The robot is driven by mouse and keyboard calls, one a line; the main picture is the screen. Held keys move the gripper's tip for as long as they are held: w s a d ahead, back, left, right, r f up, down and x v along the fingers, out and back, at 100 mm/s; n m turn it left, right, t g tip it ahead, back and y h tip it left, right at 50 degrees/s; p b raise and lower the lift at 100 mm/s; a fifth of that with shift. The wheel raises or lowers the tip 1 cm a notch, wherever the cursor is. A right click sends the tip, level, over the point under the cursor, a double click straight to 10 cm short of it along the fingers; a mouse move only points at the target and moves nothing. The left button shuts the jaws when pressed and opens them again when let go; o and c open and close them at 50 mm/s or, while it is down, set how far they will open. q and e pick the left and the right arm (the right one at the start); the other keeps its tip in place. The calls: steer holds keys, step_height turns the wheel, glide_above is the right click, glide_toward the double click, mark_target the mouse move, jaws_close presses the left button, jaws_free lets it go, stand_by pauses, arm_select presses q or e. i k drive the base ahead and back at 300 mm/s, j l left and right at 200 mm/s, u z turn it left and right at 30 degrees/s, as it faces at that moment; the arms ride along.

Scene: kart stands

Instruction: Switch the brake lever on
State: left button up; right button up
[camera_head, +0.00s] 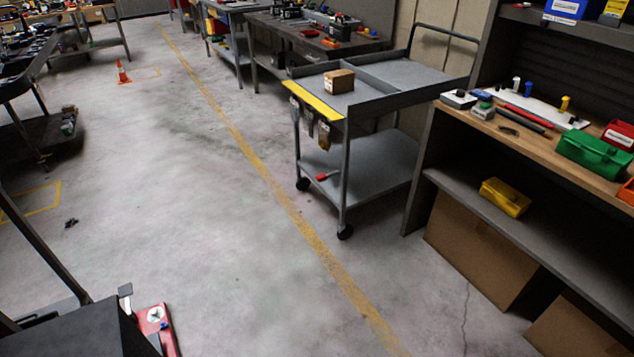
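No part that I can clearly make out as the brake lever shows in the head view. A red panel (156,330) with a round white face and a small blue part is at the bottom left, cut off by the lower edge. A small grey upright piece (125,291) stands next to it, beside a black box-like surface (75,335); I cannot tell whether this piece is a lever or how it is set. Neither of my grippers is in view.
A grey cart (385,100) with a cardboard box (339,81) stands at the upper middle. A wooden workbench (520,130) with tools and bins is at the right. Dark stands line the left. The concrete floor (170,190) between is mostly clear, with a yellow line.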

mark_target(320, 177)
steer(key=i+l, duration=0.45)
steer(key=i, duration=0.5)
steer(key=i+l+u, duration=0.15)
steer(key=i, duration=0.5)
steer(key=i+j, duration=0.35)
steer(key=j, duration=0.15)
steer(key=i+j, duration=0.3)
steer(key=j, duration=0.2)
steer(key=i+j+u, duration=0.1)
steer(key=i+j, duration=0.25)
steer(key=j, duration=0.2)
